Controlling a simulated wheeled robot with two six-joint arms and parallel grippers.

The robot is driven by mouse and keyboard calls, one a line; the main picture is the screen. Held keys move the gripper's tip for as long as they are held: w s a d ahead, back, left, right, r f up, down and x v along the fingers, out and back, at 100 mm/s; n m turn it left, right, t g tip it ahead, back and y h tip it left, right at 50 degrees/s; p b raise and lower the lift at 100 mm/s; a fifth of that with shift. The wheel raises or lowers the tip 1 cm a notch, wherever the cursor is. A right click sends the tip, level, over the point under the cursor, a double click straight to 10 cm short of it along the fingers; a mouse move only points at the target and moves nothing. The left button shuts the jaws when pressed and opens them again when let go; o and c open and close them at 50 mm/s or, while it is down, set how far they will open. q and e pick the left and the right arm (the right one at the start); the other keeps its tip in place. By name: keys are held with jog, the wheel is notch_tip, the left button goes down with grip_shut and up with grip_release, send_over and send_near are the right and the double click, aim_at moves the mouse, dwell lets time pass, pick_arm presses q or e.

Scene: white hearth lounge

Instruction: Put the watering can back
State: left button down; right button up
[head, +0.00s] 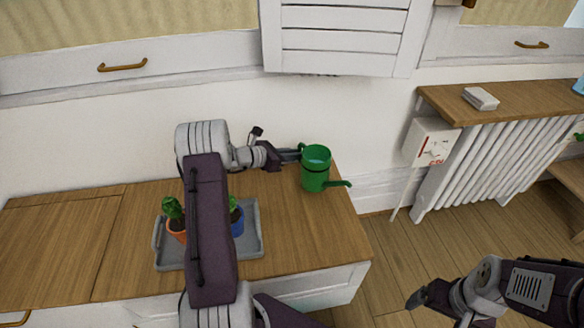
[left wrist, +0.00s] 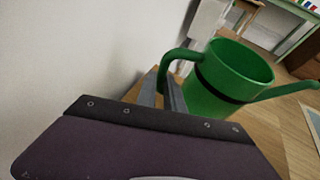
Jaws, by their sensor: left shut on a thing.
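The green watering can (head: 315,171) is at the right end of the wooden cabinet top (head: 320,232), upright, with its spout pointing right and a dark band around its body. My left gripper (head: 296,154) is shut on its handle, on the can's left side. In the left wrist view the can (left wrist: 228,85) fills the right half and its curved handle (left wrist: 170,62) runs to my fingers (left wrist: 168,95). I cannot tell whether its base touches the wood. My right gripper (head: 418,299) is low at the right, away from the cabinet, empty; its finger gap is not clear.
A grey tray (head: 252,248) with an orange pot (head: 177,236) and a blue pot (head: 237,226) of green plants stands on the cabinet, partly behind my left arm.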

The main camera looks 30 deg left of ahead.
pick_arm(q)
jog(key=shift+w+a+f, duration=0.2)
jog(key=shift+a+f, duration=0.05)
jog(key=shift+a, duration=0.2)
notch_tip(320, 180, down, 4)
jog(key=b, duration=0.3)
jog(key=shift+f, duration=0.15)
jog(key=shift+r, duration=0.2)
jog(key=shift+f, duration=0.1)
jog(key=c, duration=1.5)
grip_release()
jog(key=shift+o, duration=0.2)
